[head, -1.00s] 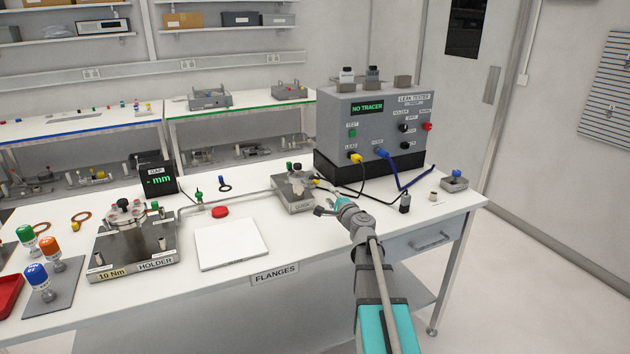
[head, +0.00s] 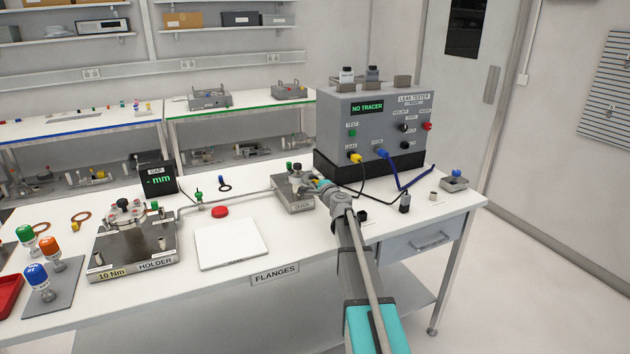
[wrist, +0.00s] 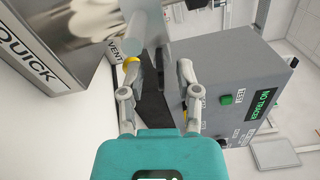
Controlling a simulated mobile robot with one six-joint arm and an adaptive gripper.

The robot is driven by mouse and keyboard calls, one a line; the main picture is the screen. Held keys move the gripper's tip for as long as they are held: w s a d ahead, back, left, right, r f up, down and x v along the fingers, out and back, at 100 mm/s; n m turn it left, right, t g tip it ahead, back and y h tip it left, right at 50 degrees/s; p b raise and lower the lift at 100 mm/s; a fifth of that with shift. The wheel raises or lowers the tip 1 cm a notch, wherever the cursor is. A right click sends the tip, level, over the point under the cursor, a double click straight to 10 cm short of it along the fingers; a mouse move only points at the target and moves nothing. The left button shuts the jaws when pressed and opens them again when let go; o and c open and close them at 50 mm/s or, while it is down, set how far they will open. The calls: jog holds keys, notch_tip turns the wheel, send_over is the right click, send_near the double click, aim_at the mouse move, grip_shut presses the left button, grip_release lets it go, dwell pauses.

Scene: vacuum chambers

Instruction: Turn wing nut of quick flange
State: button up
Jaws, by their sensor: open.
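The quick flange stands on a grey metal block labelled QUICK (head: 293,205) near the middle of the bench. Its metal side also shows large at the upper left of the wrist view (wrist: 85,25). A black knob (head: 297,168) and a green part rise from the block's top. The wing nut cannot be made out clearly in either view. My gripper (head: 320,183) is at the block's right side, its fingers apart. In the wrist view, my gripper (wrist: 157,72) is open, with a pale blue-grey rounded part beyond and between its fingertips; contact cannot be told.
The grey leak tester (head: 345,125) stands close behind and right of my gripper, its screen reading NO TRACER. Black and blue cables run from it over the bench. A white plate (head: 230,243) and the HOLDER block (head: 135,255) lie to the left.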

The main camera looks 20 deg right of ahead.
jog(key=shift+w, duration=0.25)
grip_shut()
dwell(0.5)
jog(key=shift+n, duration=2.9)
grip_release()
